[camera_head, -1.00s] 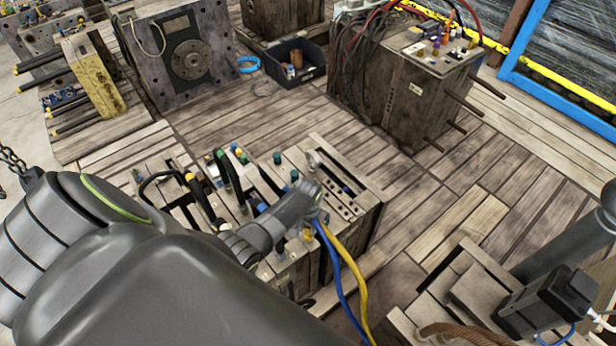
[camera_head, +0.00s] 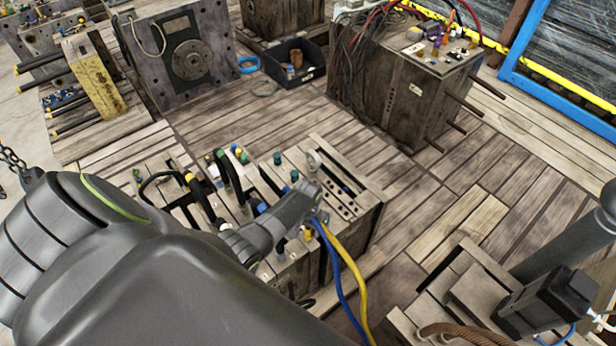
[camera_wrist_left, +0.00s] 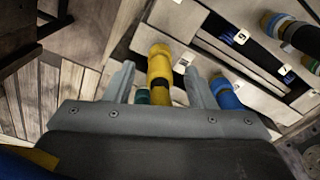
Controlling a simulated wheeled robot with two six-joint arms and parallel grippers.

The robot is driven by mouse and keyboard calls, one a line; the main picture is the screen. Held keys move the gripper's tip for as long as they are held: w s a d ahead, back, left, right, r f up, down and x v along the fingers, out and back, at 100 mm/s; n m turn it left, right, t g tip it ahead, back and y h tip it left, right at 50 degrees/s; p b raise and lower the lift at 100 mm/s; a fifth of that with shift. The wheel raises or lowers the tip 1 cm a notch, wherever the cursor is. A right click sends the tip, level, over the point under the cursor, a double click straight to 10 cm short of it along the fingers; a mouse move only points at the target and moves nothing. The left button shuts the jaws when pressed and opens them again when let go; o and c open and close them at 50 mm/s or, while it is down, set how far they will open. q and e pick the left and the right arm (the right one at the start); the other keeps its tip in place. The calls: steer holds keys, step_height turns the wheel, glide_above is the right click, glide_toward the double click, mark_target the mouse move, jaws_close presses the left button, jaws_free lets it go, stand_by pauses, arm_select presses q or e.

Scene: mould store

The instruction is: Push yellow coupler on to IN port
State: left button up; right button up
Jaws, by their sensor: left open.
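The yellow coupler (camera_wrist_left: 160,70) stands between the two fingers of my left gripper (camera_wrist_left: 162,85) in the left wrist view. The fingers are open, with a gap visible on either side of it. A blue coupler (camera_wrist_left: 224,93) is just outside the right-hand finger, and a small green fitting (camera_wrist_left: 142,97) is beside the yellow one. In the head view my left gripper (camera_head: 307,203) is over the right part of the mould block (camera_head: 345,225), mostly hidden behind its own wrist. A yellow fitting (camera_head: 308,234) shows below it. I cannot make out which port is IN. My right gripper is out of view.
Black hoses and coloured fittings (camera_head: 228,172) crowd the block to the left of the gripper. A yellow hose (camera_head: 350,270) and a blue hose (camera_head: 338,278) hang at the wrist. A black bin (camera_head: 297,70) stands farther back.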

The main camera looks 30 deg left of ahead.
arm_select(q)
steer(key=shift+r, duration=0.1)
steer(key=shift+r, duration=0.25)
step_height(320, 180, up, 17)
steer(key=p, duration=0.2)
steer(key=shift+s+f, duration=0.15)
steer(key=shift+s, duration=0.05)
steer(key=shift+s, duration=0.1)
stand_by(0.4)
